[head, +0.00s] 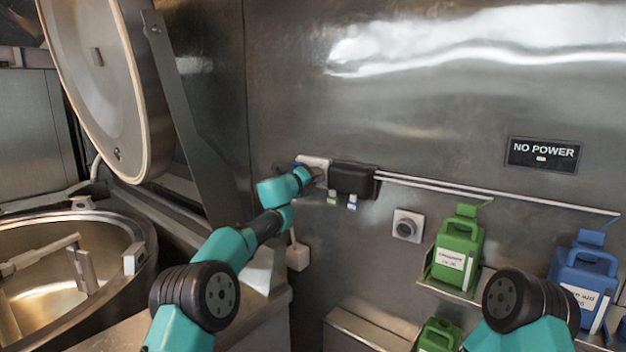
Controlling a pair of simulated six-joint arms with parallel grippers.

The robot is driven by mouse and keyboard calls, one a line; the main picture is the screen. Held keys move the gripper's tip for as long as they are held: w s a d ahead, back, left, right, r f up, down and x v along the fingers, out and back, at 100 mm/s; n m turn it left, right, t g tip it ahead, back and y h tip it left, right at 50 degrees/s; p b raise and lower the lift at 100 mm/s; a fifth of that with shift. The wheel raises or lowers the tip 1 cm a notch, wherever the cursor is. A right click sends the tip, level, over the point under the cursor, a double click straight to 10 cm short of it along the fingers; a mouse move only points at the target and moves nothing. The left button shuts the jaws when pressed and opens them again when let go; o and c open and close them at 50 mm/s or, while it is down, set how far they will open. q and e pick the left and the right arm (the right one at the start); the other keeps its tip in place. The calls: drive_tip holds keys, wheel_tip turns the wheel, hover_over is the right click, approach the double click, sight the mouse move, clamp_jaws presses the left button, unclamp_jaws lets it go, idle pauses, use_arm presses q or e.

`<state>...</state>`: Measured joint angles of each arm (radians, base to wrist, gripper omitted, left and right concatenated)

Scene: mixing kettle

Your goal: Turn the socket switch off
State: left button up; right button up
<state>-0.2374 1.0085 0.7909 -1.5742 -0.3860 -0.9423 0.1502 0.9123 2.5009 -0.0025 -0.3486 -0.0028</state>
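A grey square wall fixture (408,226) with a round dark centre is on the steel wall, right of the middle. It looks like a socket or switch, but I cannot tell its setting. My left gripper (319,173) is up at the wall, to the upper left of this fixture and apart from it. It is beside the left end of a black box (353,180). Its fingers are small and partly hidden, so I cannot tell whether they are open or touching the box. Only a joint and link of my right arm show at the lower right; its gripper is not visible.
A rail (480,191) runs right from the black box. A NO POWER sign (543,153) is above it. A green jug (457,255) and a blue jug (583,277) stand at the right. A large open kettle (115,232) with raised lid (105,75) fills the left.

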use_arm(q)
drive_tip(key=shift+c, duration=0.7)
drive_tip(key=shift+n, duration=3.3)
drive_tip(key=o, duration=0.6)
drive_tip(key=shift+o, duration=0.2)
drive_tip(key=shift+s+a, duration=0.1)
